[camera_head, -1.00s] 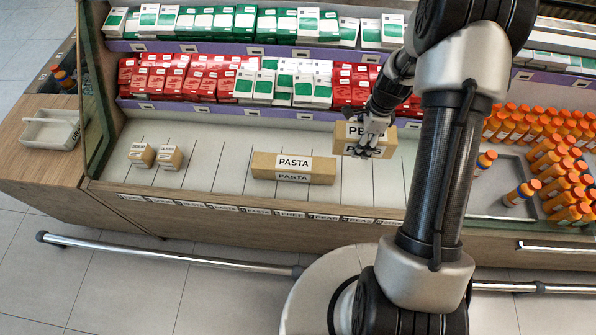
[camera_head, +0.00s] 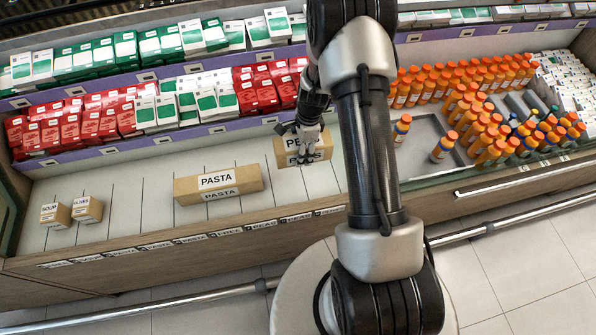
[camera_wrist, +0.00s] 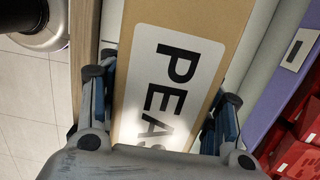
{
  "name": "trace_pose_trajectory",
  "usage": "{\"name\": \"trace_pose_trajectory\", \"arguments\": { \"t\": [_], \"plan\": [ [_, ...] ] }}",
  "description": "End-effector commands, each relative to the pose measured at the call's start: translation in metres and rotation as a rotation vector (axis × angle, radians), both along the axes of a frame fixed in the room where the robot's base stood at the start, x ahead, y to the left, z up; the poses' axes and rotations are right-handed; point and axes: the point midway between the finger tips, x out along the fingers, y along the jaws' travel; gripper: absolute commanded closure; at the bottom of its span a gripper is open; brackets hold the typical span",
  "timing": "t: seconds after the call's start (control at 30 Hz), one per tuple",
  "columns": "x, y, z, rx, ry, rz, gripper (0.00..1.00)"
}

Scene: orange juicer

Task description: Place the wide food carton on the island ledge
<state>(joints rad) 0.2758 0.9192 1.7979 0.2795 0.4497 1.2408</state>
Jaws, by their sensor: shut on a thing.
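The wide food carton, a brown box with a white PEAS label (camera_head: 284,151), is in my gripper (camera_head: 306,154). It is over the right part of the pale island ledge (camera_head: 140,190), right of the PASTA carton. I cannot tell whether its underside touches the ledge. In the wrist view, the carton (camera_wrist: 185,22) runs between the two blue-padded fingers of my gripper (camera_wrist: 164,92), which are shut on its sides. The near end of the carton is hidden by my gripper's body.
A PASTA carton (camera_head: 218,184) lies on the ledge. Small SOUP (camera_head: 54,215) and OLIVES (camera_head: 88,209) boxes stand at its left. Red boxes (camera_head: 90,123) line the shelf behind. Orange-capped bottles (camera_head: 443,146) stand at right. A metal rail (camera_head: 190,303) runs along the front.

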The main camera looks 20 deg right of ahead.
Motion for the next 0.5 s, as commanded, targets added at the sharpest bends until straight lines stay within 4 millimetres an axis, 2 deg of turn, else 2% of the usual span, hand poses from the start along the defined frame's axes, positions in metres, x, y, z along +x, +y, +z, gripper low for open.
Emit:
{"name": "trace_pose_trajectory", "arguments": {
  "t": [0.03, 0.2, 0.3, 0.5],
  "plan": [
    [-0.001, 0.0, -0.018, 0.0, 0.002, -0.001, 0.72],
    [0.0, 0.0, -0.059, 0.0, 0.001, -0.001, 0.72],
    [0.0, 0.0, -0.073, 0.0, 0.0, -0.001, 0.72],
    [0.001, 0.0, -0.085, 0.0, -0.002, -0.001, 0.72]
  ]
}}
